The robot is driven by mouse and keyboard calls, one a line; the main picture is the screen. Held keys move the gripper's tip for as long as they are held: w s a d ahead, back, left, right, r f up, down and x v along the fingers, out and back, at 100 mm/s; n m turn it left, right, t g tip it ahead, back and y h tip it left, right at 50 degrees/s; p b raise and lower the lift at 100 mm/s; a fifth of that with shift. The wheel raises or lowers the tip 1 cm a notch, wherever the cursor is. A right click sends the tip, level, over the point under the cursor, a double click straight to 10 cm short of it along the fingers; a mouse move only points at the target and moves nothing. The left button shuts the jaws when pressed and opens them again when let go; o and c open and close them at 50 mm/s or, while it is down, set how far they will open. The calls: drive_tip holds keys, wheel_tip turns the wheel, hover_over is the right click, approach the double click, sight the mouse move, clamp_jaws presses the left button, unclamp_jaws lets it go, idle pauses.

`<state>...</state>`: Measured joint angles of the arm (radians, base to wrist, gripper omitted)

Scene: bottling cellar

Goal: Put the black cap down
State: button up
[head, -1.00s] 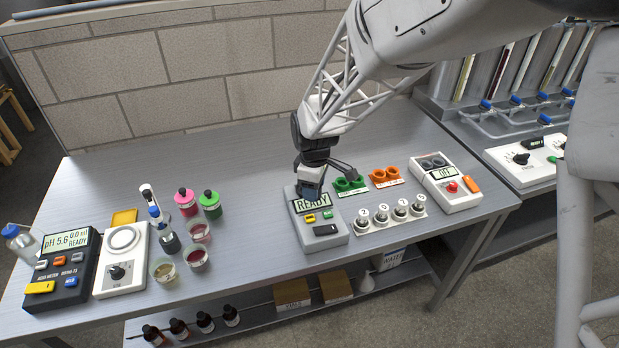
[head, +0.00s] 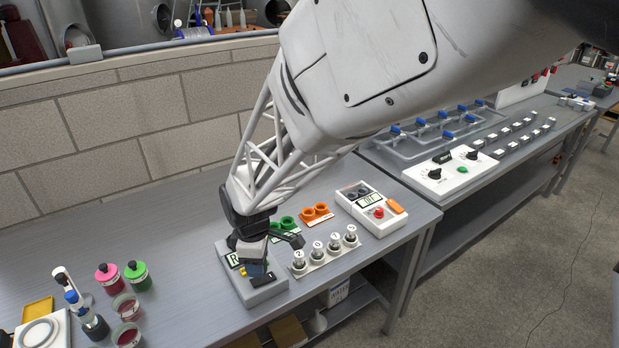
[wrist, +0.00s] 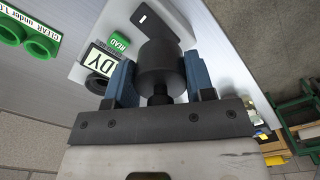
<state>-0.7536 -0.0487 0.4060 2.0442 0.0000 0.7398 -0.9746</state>
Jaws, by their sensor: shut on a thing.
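My gripper (head: 253,262) is over the grey meter (head: 268,293) with the READY display. In the wrist view my gripper's blue fingers (wrist: 158,78) are shut on the black cap (wrist: 160,62), a dark cylinder between them. The meter also shows in the wrist view (wrist: 82,73), with part of its display, a green READ button (wrist: 118,42) and a dark round ring (wrist: 97,83) beside the left finger. The cap appears to be above the meter's face; I cannot tell whether it touches. In the head view the gripper hides the cap and part of the display.
Several capped vials stand in a white rack (head: 325,252) just right of the meter. Behind are green rings (head: 285,224) and orange rings (head: 317,211). A white tester (head: 372,208) stands farther right. Bottles and cups are at left; bench between them and the meter is clear.

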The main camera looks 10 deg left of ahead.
drive_tip(key=shift+w, duration=0.1)
idle(0.5)
drive_tip(key=w+d, duration=0.2)
drive_tip(key=w, duration=0.7)
drive_tip(key=w+d, duration=0.3)
drive_tip(key=w, duration=0.6)
drive_tip(key=shift+w, duration=0.35)
drive_tip(key=shift+f, duration=3.05)
drive_tip(key=shift+f, duration=0.1)
drive_tip(key=shift+f, duration=1.75)
drive_tip(key=shift+f, duration=0.1)
drive_tip(key=o, duration=0.9)
